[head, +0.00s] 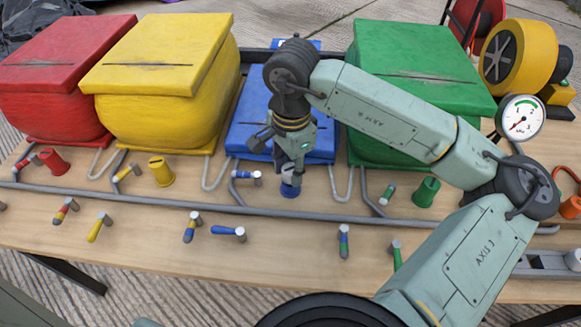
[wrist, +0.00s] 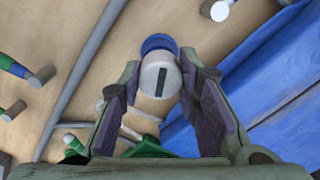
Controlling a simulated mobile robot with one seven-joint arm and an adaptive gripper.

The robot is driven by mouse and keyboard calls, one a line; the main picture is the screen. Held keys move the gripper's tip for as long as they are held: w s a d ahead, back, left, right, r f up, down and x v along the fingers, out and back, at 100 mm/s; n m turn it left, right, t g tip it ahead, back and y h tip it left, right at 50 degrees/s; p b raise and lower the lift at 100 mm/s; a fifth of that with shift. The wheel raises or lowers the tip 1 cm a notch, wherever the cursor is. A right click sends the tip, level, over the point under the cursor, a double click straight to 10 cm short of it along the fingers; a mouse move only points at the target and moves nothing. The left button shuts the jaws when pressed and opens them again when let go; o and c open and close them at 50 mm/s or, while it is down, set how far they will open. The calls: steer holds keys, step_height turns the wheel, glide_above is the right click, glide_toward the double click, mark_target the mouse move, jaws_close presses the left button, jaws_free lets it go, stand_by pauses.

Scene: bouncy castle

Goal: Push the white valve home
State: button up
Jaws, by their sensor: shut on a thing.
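The white valve (wrist: 150,76) shows a dark slot on its end face and sits between my gripper's fingers in the wrist view. My gripper (wrist: 161,90) is shut on it. A blue round part (wrist: 158,43) lies right by the valve's far end; I cannot tell how deep the valve sits in it. In the head view my gripper (head: 290,172) points down in front of the low blue block, with the blue round part (head: 290,191) just under it on the table. The fingers hide most of the valve there.
Red (head: 50,100), yellow (head: 165,100) and green (head: 425,90) puffed-up blocks stand along the back, with the low blue block (head: 250,115) between them. A grey pipe (head: 130,199) with several small coloured handles runs along the wooden table. A gauge (head: 520,118) stands at right.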

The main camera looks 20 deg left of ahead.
steer(key=shift+f+b, duration=0.65)
steer(key=shift+b, duration=0.1)
steer(key=o, duration=1.1)
steer(key=shift+r, duration=0.1)
step_height(320, 180, up, 12)
steer(key=shift+d, duration=0.1)
steer(key=shift+r, duration=0.1)
